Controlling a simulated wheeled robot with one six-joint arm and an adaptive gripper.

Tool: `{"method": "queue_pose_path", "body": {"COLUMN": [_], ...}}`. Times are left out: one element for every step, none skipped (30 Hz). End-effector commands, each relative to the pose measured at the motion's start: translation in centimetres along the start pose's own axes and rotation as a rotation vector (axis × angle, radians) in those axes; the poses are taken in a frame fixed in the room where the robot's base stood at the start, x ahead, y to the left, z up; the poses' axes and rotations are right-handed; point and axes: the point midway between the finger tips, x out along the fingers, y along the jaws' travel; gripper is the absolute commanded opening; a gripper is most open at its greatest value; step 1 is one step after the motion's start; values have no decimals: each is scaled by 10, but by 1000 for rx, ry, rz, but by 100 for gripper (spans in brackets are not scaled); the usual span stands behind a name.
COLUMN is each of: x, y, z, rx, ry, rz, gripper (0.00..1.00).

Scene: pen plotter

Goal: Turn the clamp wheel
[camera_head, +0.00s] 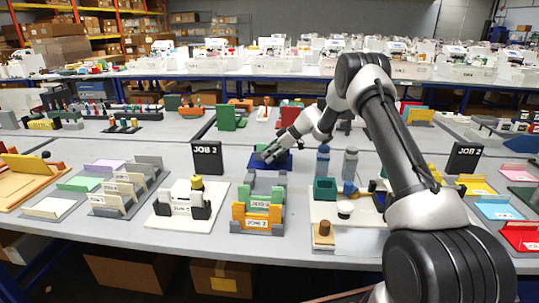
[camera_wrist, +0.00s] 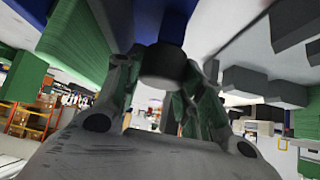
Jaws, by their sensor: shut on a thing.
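My gripper (camera_head: 268,154) is at the blue block-like fixture (camera_head: 283,162) behind the middle of the near table. In the wrist view a dark round knob (camera_wrist: 163,64), which looks like the clamp wheel, sits between the two fingers, below a blue part (camera_wrist: 165,18). The fingers are shut on its sides. In the head view the wheel is hidden by my gripper or too small to make out, so its angle cannot be told.
A JOB 2 sign (camera_head: 207,158) stands left of the fixture. Green and orange racks (camera_head: 257,218) stand in front. A green upright block (camera_head: 229,118) is behind.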

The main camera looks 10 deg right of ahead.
Motion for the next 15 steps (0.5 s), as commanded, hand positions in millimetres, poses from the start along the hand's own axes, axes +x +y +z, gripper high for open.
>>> {"method": "queue_pose_path", "body": {"x": [0,0,0,0,0,0,0,0,0,0,0,0,0,0,0], "y": [2,2,2,2,2,2,2,2,2,1,1,1,1,1,1], "z": [1,1,2,1,1,1,1,1,1,1,1,1,1,0,1], "rx": [-28,-45,-67,-84,-100,-120,-135,-150,-168,-181,-193,-209,-219,-229,-241], "ry": [0,0,0,0,0,0,0,-1,0,-1,-1,0,-1,0,0], "rz": [-26,-42,-65,-80,-98,-119,-133,-148,-167,-180,-192,-208,-218,-228,-239], "gripper": [14,14,14,14,14,14,14,14,14,14,14,14,14,14,14]}}
